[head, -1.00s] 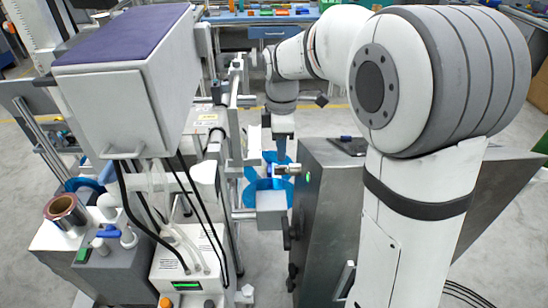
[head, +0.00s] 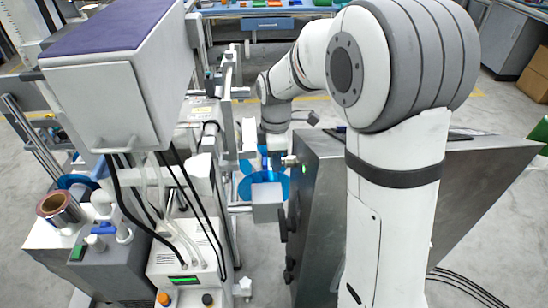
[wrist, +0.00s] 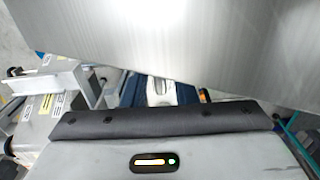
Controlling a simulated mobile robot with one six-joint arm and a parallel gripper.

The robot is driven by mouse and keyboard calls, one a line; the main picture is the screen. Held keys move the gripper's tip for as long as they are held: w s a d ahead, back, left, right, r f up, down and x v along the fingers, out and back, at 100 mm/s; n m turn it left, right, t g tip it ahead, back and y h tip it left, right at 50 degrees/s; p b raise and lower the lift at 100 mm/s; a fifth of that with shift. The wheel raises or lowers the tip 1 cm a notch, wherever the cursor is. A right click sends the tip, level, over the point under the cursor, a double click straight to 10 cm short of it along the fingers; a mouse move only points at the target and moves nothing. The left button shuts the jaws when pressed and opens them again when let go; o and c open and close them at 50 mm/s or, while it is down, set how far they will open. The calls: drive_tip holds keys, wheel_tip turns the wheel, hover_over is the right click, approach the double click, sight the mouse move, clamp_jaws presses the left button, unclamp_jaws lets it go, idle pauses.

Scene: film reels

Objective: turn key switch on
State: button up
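The steel cabinet (head: 322,215) stands right of centre in the head view. A small green light (head: 303,168) glows on its left edge. I cannot make out the key switch itself. My gripper (head: 276,145) points down just left of the cabinet's upper left edge, close to that light. It is small there, its fingers are not clear, and I cannot tell whether it touches anything. In the wrist view, a brushed steel surface (wrist: 200,40) fills the top. A grey body with a lit strip fills the bottom, and no fingertips show.
A white machine with a purple-topped box (head: 110,75) and hanging black cables stands at left. A blue reel (head: 262,186) and a grey block (head: 268,203) sit left of the cabinet. Open floor lies at right, with dark cables (head: 465,290) on it.

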clamp_jaws()
drive_tip(key=shift+r+g+p, duration=0.15)
drive_tip(key=shift+g+p, duration=0.15)
drive_tip(key=shift+p, duration=0.3)
drive_tip(key=shift+w+r+g+p, duration=0.1)
drive_tip(key=shift+g+p, duration=0.3)
drive_tip(key=shift+p, duration=0.6)
drive_tip(key=shift+w+f+g+p, duration=0.2)
drive_tip(key=shift+g+p, duration=1.3)
drive_tip(key=shift+g, duration=0.25)
drive_tip(key=shift+w+f+g+p, duration=0.2)
drive_tip(key=shift+f+g+p, duration=0.05)
drive_tip(key=shift+g+p, duration=1.35)
drive_tip(key=shift+w+f+g+p, duration=0.2)
drive_tip(key=shift+g+p, duration=1.15)
drive_tip(key=shift+g, duration=0.5)
drive_tip(key=shift+o, duration=1)
unclamp_jaws()
